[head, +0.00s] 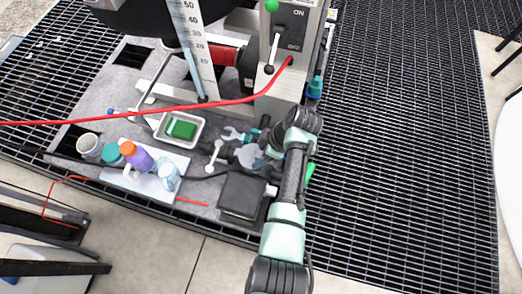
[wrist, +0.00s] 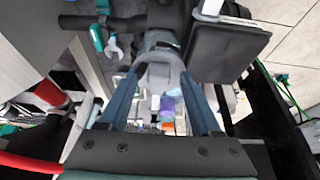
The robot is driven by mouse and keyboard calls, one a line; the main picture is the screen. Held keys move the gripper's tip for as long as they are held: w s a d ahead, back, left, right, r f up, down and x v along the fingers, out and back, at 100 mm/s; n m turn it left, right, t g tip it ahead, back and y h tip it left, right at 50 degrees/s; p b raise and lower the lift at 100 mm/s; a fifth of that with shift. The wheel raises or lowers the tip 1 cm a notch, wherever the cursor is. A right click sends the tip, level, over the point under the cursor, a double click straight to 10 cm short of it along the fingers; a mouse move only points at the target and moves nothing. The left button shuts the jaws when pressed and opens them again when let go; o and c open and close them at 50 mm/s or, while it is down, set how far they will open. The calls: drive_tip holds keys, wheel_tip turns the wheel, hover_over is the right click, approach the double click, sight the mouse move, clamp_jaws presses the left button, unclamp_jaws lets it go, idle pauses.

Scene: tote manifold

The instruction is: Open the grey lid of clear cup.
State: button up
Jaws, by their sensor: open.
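The clear cup (head: 168,176) stands on a white sheet (head: 137,182) at the left of the bench in the head view. It looks translucent and bluish; its grey lid is too small to make out clearly. My gripper (wrist: 163,75) is open in the wrist view, its two blue-grey fingers apart. A grey rounded thing shows between and beyond the fingers, and I cannot tell whether they touch it. In the head view my gripper is mostly hidden by my arm, right of the cup and well apart from it.
A purple bottle with an orange top (head: 138,157), a teal-lidded jar (head: 112,154) and a white jar (head: 90,147) crowd the cup's left. A black box (head: 243,195), a wrench (head: 234,135) and a tray with a green block (head: 181,129) lie nearby. A red cable (head: 150,113) crosses behind.

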drive_tip(key=shift+f, duration=0.1)
clamp_jaws()
idle(0.3)
idle(1.1)
